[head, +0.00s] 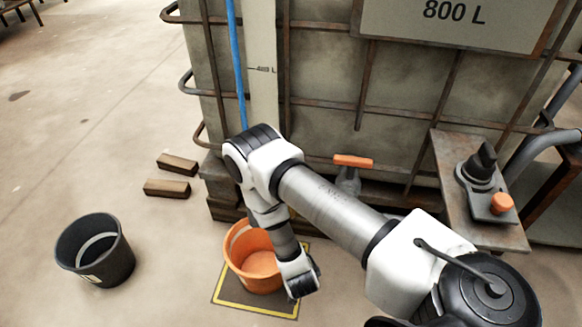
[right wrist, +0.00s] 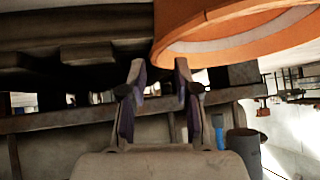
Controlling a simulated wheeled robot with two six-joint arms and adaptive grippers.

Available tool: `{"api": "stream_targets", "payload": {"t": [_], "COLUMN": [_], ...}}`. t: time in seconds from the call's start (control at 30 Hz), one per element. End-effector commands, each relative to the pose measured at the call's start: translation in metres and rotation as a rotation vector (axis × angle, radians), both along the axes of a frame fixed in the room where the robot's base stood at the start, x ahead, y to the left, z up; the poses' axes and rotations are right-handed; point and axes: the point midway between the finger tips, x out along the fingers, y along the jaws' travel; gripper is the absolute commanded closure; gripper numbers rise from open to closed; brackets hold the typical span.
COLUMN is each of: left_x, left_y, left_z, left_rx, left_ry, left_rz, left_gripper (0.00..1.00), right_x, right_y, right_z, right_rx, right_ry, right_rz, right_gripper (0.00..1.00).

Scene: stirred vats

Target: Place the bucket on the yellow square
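An orange bucket (head: 258,264) stands on the floor within the yellow square outline (head: 255,308), partly covered by my right arm. Its left side lies near the square's left edge. Part of the square is hidden. In the right wrist view the bucket's orange wall (right wrist: 225,28) fills the upper right. My right gripper (right wrist: 160,75) is open, with its two fingers apart and nothing seen between them. The right fingertip appears close to the bucket's rim; contact cannot be told. In the head view my right wrist covers the bucket's right side. My left gripper is not in view.
A dark bucket (head: 96,252) stands on the floor at left. Two wooden blocks (head: 172,176) lie behind it. A caged 800 L vat (head: 330,90) with an orange-handled tap (head: 353,161) stands behind the orange bucket. A side shelf (head: 470,200) is at right. The left floor is mostly clear.

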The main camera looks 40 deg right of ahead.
Motion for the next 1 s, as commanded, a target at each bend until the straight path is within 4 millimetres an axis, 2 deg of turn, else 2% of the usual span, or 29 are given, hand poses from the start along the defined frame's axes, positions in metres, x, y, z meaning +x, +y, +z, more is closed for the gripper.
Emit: {"api": "stream_targets", "payload": {"t": [0.03, 0.1, 0.27, 0.37, 0.5, 0.6, 1.0], "left_x": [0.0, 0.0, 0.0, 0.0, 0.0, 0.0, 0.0], "left_y": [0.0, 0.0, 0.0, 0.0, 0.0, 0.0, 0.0], "left_z": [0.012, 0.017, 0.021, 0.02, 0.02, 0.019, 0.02], "left_rx": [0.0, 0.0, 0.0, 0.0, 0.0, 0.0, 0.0], "left_ry": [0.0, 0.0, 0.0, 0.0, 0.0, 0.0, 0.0], "left_rz": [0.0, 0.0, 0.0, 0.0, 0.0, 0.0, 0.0], "left_gripper": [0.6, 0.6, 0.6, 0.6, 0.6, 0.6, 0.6], "right_x": [-0.007, -0.015, -0.031, -0.068, -0.147, -0.172, -0.173], "right_y": [0.005, 0.01, 0.017, 0.029, 0.059, 0.068, 0.068], "right_z": [0.014, 0.022, 0.03, 0.034, 0.06, 0.072, 0.072], "right_rx": [0.0, 0.001, 0.008, 0.05, 0.156, 0.192, 0.193], "right_ry": [0.002, 0.002, 0.055, 0.301, 0.685, 0.784, 0.788], "right_rz": [0.004, 0.002, 0.027, 0.176, 0.513, 0.632, 0.637], "right_gripper": [0.69, 0.69, 0.69, 0.69, 0.69, 0.69, 0.69]}}
